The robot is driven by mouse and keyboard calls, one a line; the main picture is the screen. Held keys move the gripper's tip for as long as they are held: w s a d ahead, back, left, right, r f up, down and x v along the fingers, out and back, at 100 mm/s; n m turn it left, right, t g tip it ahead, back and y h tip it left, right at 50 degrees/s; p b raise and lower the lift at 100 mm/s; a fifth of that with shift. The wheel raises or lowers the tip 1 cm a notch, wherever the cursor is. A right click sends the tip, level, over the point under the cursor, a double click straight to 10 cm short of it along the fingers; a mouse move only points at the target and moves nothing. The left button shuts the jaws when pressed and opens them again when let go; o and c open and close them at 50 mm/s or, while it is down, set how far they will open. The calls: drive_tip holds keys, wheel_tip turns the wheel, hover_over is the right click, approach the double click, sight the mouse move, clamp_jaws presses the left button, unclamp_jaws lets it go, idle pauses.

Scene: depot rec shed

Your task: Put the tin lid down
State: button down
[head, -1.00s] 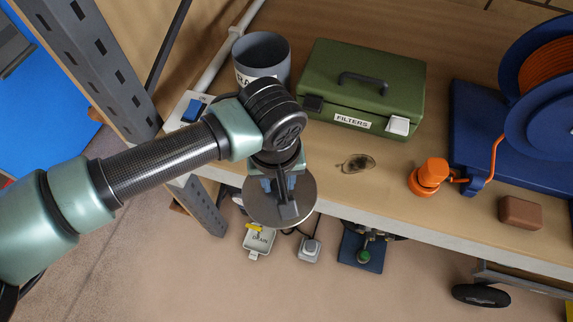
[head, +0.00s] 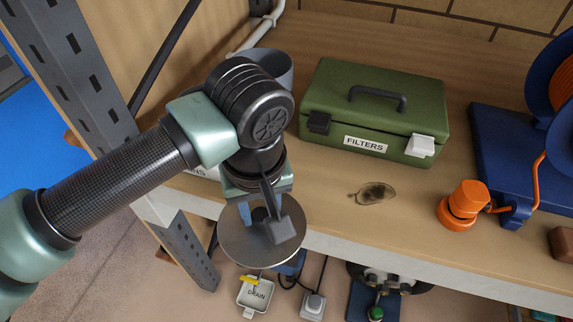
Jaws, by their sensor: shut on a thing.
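The tin lid (head: 236,244) is a round, flat, grey metal disc in the head view. My gripper (head: 266,222) is above it, fingers pointing down, shut on the lid. The lid is held in front of the shelf's front edge, at the left of the bench. It looks close to level. My wrist hides part of the bench behind it. I cannot tell the exact height of the lid over the shelf edge.
On the wooden shelf (head: 330,215) stand a green FILTERS box (head: 375,105), a grey pot (head: 272,68) partly hidden by my wrist, an orange beacon-like piece (head: 463,203) and a blue reel stand (head: 500,150).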

drive_tip(key=w+d, duration=0.1)
drive_tip(key=w, duration=0.3)
drive_tip(key=w+d+p, duration=0.1)
drive_tip(key=w, duration=0.3)
drive_tip(key=w+d+p, duration=0.1)
drive_tip(key=w+d, duration=0.1)
drive_tip(key=w, duration=0.2)
drive_tip(key=shift+f+p, duration=0.55)
drive_tip(key=shift+f, duration=1.25)
drive_tip(key=shift+f, duration=0.1)
drive_tip(key=c, duration=0.5)
unclamp_jaws()
drive_tip(key=r, duration=0.4)
drive_tip(key=s+r, duration=0.1)
drive_tip(key=r, duration=0.3)
drive_tip(key=r+b, duration=0.1)
drive_tip(key=r, duration=0.3)
drive_tip(key=shift+s+d+r, duration=0.15)
drive_tip(key=shift+d, duration=0.05)
